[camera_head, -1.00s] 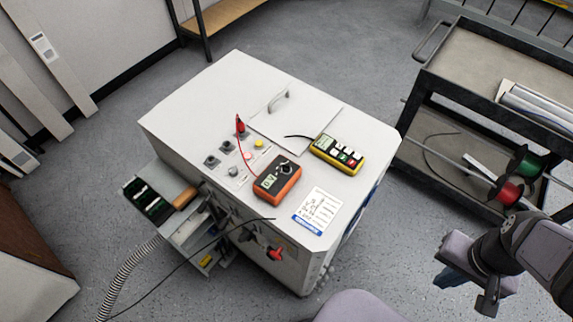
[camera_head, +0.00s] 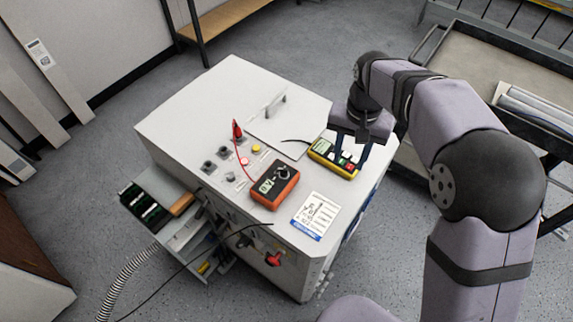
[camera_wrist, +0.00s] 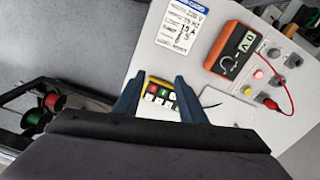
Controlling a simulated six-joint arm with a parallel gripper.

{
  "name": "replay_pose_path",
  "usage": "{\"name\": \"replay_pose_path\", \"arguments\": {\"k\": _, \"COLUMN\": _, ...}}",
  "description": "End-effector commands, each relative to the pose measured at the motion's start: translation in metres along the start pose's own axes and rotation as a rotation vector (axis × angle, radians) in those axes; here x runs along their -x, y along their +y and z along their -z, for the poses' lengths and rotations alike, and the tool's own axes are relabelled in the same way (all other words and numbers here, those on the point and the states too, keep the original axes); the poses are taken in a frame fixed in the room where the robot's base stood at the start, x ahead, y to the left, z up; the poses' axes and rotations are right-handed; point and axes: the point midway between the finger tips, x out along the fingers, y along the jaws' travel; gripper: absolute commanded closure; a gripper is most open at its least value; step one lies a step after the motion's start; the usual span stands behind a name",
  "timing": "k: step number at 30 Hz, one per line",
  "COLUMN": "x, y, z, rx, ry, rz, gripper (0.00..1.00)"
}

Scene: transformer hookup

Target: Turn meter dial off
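The orange meter (camera_head: 274,185) lies on top of the white cabinet, with a grey screen and a round dark dial (camera_head: 283,173). In the wrist view the meter (camera_wrist: 232,50) is at the upper right, its dial (camera_wrist: 228,65) below a screen that seems to read 0 V. A red lead runs from it to a red probe or clip (camera_head: 237,130). My gripper (camera_head: 350,160) is above the yellow device, to the right of the meter and apart from it. In the wrist view its two dark blue fingers (camera_wrist: 155,95) are spread with nothing held between them.
A yellow device (camera_head: 333,158) with several buttons sits below my gripper. Knobs and lamps (camera_head: 227,160), a handled lid (camera_head: 275,115) and a paper label (camera_head: 314,214) are on the cabinet (camera_head: 200,105). A cart (camera_head: 480,60) stands at the right.

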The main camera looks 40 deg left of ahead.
Motion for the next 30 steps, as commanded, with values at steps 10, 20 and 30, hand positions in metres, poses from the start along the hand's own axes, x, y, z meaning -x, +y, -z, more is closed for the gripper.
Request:
{"name": "replay_pose_path", "arguments": {"k": 10, "x": -0.016, "y": -0.141, "z": -0.018, "rx": 0.097, "ry": 0.001, "rz": 0.0, "gripper": 0.62}}
{"name": "replay_pose_path", "arguments": {"k": 20, "x": -0.019, "y": -0.161, "z": -0.025, "rx": 0.107, "ry": 0.002, "rz": 0.001, "gripper": 0.62}}
{"name": "replay_pose_path", "arguments": {"k": 30, "x": -0.049, "y": -0.16, "z": -0.025, "rx": 0.107, "ry": -0.001, "rz": -0.002, "gripper": 0.62}}
